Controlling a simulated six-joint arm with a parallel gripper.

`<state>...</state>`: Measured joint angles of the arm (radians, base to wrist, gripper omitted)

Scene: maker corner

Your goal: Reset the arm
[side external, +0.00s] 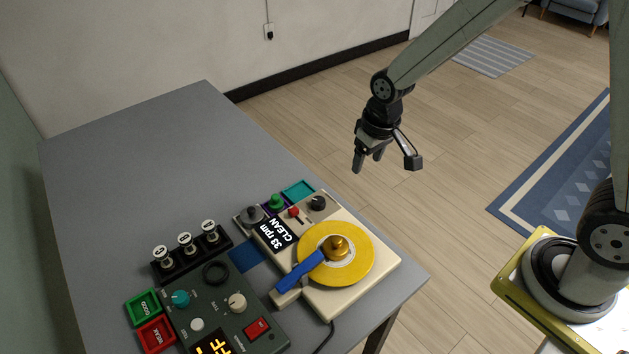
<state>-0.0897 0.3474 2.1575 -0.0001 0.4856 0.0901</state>
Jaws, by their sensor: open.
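My gripper (367,161) hangs in the air at the upper right of the turntable, its fingers pointing down. It is open and empty, and it touches nothing. In this picture it lies over the floor past the table's right edge. My arm reaches to it from the right. The turntable (388,258) is a cream box with a yellow disc (358,262), a brass knob (339,246) at the disc's centre and a blue arm (299,272) lying across the disc's left part. A black panel on it reads "33 rpm CLEAN".
The grey table (140,150) is clear at its back left. A dark green control box (215,305) with knobs and a lit display stands at the front. Beside it are a black rack (222,245) with several labelled pieces, a green tray (131,312) and a red tray (146,340).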

